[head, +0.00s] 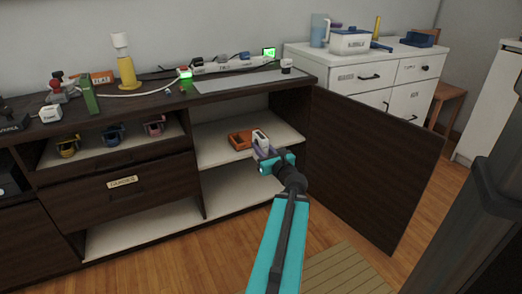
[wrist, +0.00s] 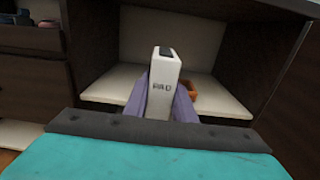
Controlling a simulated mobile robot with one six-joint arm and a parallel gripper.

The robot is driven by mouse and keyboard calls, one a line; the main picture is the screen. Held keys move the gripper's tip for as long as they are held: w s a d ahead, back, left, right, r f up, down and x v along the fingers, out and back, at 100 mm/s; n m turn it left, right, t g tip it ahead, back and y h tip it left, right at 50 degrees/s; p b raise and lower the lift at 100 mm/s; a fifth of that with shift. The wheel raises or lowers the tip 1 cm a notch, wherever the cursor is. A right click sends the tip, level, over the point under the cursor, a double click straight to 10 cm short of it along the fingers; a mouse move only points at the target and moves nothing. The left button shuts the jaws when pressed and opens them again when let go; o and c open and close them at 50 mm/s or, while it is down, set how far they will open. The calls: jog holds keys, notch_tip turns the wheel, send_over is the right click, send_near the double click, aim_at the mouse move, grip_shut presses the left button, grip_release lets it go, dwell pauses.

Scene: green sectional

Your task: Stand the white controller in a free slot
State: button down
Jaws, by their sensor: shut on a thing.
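My gripper (head: 262,151) is shut on the white controller (head: 260,137) at the open cupboard on the right of the dark cabinet. In the wrist view, the white controller (wrist: 163,88) stands upright between the two purple fingers, with PAD lettering on its face and a dark patch on top. An orange holder (head: 240,140) sits on the cupboard shelf, just left of and behind the controller. In the wrist view only a bit of the orange holder (wrist: 191,91) shows beside the right finger. I cannot make out its slots clearly; the controller and gripper hide part of it.
The pale cupboard shelf (head: 210,155) is bare around the holder. An open dark door (head: 370,165) stands to the right. The cabinet top (head: 215,97) above holds a power strip, cables and a lamp. Left shelves hold several small coloured items.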

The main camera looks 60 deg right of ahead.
jog(key=shift+b, duration=0.6)
jog(key=shift+f+b+x, duration=0.45)
jog(key=shift+f+x, duration=0.4)
jog(key=shift+x, duration=3.25)
jog(key=shift+f+b+x, duration=0.4)
jog(key=shift+f+x, duration=0.45)
jog(key=shift+x, duration=3.25)
jog(key=shift+f+b+x, duration=0.45)
jog(key=shift+f+x, duration=0.4)
jog(key=shift+x, duration=3.3)
